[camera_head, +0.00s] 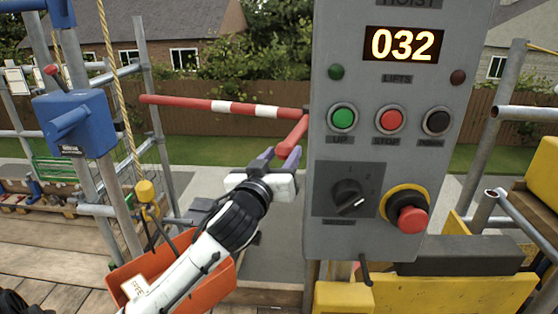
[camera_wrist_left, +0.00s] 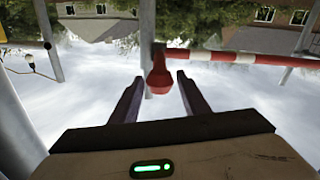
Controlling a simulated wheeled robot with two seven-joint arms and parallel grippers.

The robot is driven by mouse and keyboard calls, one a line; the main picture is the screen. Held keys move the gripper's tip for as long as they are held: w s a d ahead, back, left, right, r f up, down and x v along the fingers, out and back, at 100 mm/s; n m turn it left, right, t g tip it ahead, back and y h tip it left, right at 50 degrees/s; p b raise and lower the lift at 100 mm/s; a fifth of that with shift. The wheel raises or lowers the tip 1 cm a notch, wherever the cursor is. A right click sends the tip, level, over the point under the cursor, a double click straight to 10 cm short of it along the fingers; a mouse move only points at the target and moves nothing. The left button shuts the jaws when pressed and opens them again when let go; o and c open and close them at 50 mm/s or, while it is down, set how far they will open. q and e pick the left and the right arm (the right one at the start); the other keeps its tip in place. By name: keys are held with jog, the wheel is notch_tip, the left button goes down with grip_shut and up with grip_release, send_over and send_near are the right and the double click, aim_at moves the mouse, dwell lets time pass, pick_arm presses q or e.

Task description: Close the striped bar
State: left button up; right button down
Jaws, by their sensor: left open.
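The striped bar (camera_head: 228,107) is red and white and lies nearly level across the gap left of the hoist control panel (camera_head: 335,240). A red handle (camera_head: 291,136) slants down from its right end beside the panel. My left gripper (camera_head: 282,160) is open, just below the handle's lower end. In the left wrist view, the red handle (camera_wrist_left: 159,77) shows between the tips of my two open fingers (camera_wrist_left: 158,85), with a gap on each side. The striped bar (camera_wrist_left: 235,57) runs off to the right there. My right gripper does not show.
The panel carries a lit 032 display (camera_head: 403,45), several buttons and a red emergency stop (camera_head: 411,216), close right of my left gripper. A blue box (camera_head: 75,123) on scaffold poles stands left. An orange tub (camera_head: 215,283) sits under my left arm.

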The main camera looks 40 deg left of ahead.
pick_arm(q)
jog(key=shift+v, duration=0.95)
